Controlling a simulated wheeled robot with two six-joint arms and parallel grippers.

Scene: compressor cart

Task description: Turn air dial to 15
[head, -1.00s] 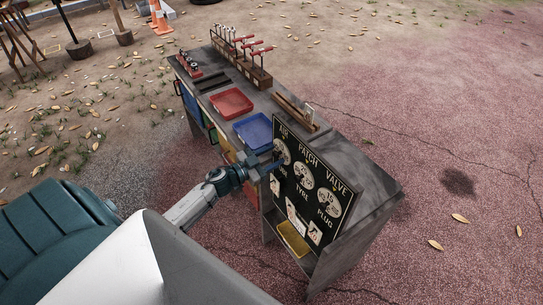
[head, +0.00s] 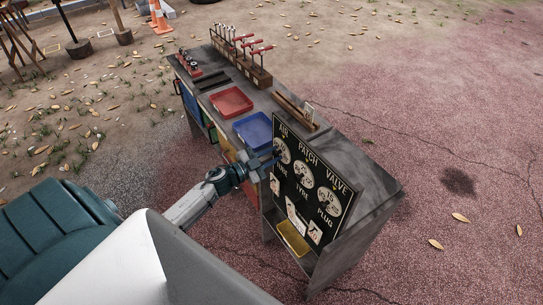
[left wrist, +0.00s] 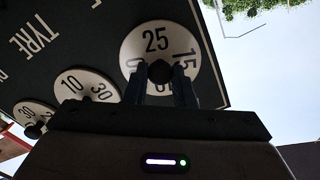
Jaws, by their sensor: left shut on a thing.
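The black board (head: 308,237) on the cart's near end carries three round white dials under the words AIR, PATCH and VALVE. The air dial (head: 284,149) is the leftmost, partly covered by my left gripper (head: 275,158). In the left wrist view the air dial (left wrist: 133,43) shows 25 at the top and 15 at the right. Its lower part is hidden. My left gripper (left wrist: 160,88) is shut on the dark knob (left wrist: 161,72) at the dial's centre. The dial's pointer cannot be made out. My right gripper is out of view.
The patch dial (head: 304,173) and valve dial (head: 330,202) sit close beside it. Red (head: 232,101) and blue (head: 250,131) trays stand on the cart top, with red-handled tools behind. The ground right of the cart is open.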

